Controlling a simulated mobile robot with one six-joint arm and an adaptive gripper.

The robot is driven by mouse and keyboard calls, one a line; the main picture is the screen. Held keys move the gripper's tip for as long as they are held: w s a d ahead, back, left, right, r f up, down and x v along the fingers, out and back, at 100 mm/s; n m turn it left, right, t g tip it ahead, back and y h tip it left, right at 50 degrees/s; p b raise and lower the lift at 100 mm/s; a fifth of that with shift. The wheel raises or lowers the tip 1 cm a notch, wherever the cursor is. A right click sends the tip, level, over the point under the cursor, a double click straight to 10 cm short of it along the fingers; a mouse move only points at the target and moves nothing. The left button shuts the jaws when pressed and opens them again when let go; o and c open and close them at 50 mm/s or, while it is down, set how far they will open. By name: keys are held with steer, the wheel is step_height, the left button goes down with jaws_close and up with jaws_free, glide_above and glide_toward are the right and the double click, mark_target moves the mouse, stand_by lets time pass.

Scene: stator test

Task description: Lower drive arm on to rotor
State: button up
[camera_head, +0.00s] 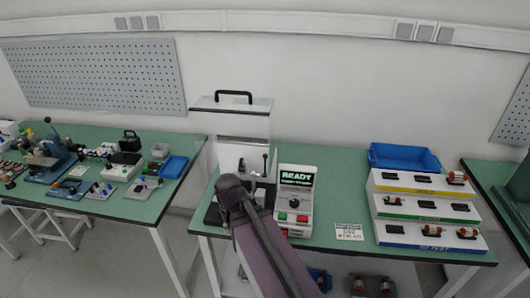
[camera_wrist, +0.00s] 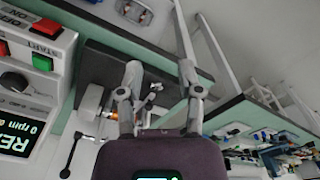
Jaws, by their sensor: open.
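My gripper (camera_wrist: 160,82) is open, its two grey fingers apart over the dark base plate (camera_wrist: 112,68) of the test stand. Small grey metal parts show between and behind the fingers; I cannot tell which is the drive arm. A piece with a copper-orange part (camera_wrist: 90,103), perhaps the rotor, is partly hidden left of the fingers. A thin lever with a black knob (camera_wrist: 77,136) stands at lower left, apart from the fingers. In the head view, my arm hides much of the stand; an upright lever (camera_head: 265,162) shows behind it.
The tester box (camera_head: 296,200) reads READY and has green and red buttons, close right of my arm. A stepped rack (camera_head: 420,208) with several rotor-like parts and a blue bin (camera_head: 403,157) stand at right. A cluttered second bench (camera_head: 120,205) is at left.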

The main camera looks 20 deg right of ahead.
steer(key=w+d+r+m+p, duration=0.1)
steer(key=w+r+p, duration=0.25)
steer(key=r, duration=0.25)
steer(key=m+h+p, duration=0.3)
steer(key=m+h, duration=0.2)
steer(key=m, duration=0.7)
glide_toward(264, 157)
steer(key=x, duration=0.4)
steer(key=shift+d+f, duration=0.15)
steer(key=shift+f, duration=0.15)
steer(key=shift+b+x, duration=3.5)
steer(key=shift+x, duration=0.25)
